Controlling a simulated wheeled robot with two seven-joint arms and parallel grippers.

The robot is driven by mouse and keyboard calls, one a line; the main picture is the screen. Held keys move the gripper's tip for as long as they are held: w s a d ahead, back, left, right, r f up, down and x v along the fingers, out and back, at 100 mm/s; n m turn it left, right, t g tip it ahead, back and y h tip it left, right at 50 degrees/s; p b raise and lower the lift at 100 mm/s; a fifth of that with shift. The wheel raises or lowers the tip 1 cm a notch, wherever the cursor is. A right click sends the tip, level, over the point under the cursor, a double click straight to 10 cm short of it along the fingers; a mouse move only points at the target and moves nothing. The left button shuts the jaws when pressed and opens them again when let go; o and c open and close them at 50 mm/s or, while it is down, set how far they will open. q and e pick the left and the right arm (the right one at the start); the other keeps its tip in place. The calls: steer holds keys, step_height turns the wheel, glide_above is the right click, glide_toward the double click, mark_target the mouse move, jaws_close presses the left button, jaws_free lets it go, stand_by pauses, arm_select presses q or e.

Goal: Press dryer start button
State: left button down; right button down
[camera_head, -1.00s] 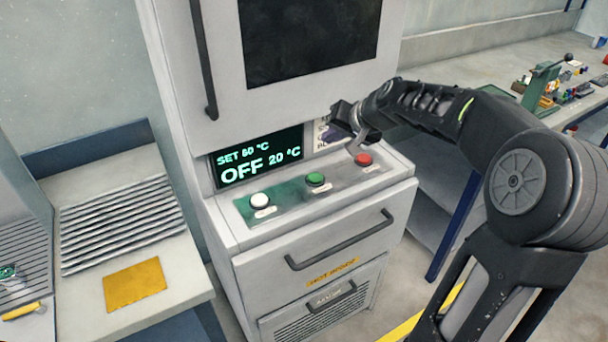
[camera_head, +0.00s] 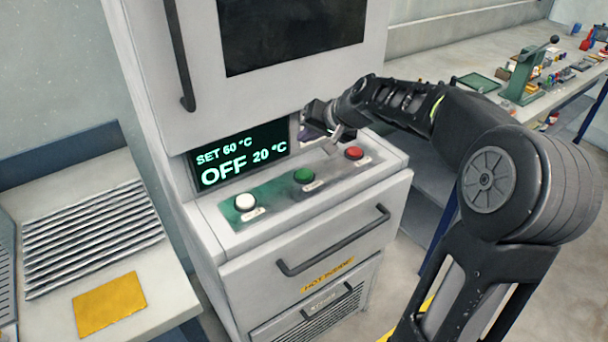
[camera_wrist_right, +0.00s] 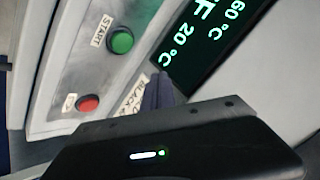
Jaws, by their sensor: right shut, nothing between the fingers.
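The dryer (camera_head: 245,95) has a sloped panel with a green button (camera_head: 303,175) in the middle. In the right wrist view the green button (camera_wrist_right: 121,41) sits beside a START label. The dryer's display (camera_head: 240,158) reads SET 60 °C, OFF, 20 °C. A white button (camera_head: 245,202) is left of the green one and a red button (camera_head: 354,152) is right of it. My right gripper (camera_head: 330,142) is shut and empty, above the panel's back edge between the green and red buttons, apart from the green button. My left gripper is out of view.
A drawer handle (camera_head: 333,243) and a hot-inside label (camera_head: 328,274) are below the panel. A ribbed rack (camera_head: 95,235) and yellow pad (camera_head: 110,305) lie on the left bench. A cluttered workbench (camera_head: 440,88) stands at the right.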

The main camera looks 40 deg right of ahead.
steer(key=b, duration=0.5)
glide_above(307, 175)
step_height(307, 175, down, 7)
steer(key=shift+f+b, duration=0.45)
steer(key=shift+b, duration=0.05)
stand_by(1.4)
steer(key=shift+f+b, duration=0.4)
steer(key=shift+b, duration=0.1)
steer(key=shift+f+b, duration=0.5)
steer(key=shift+f, duration=0.05)
stand_by(0.5)
steer(key=shift+r, duration=0.15)
steer(key=shift+r+p, duration=0.65)
steer(key=shift+r, duration=0.15)
steer(key=shift+r, duration=0.1)
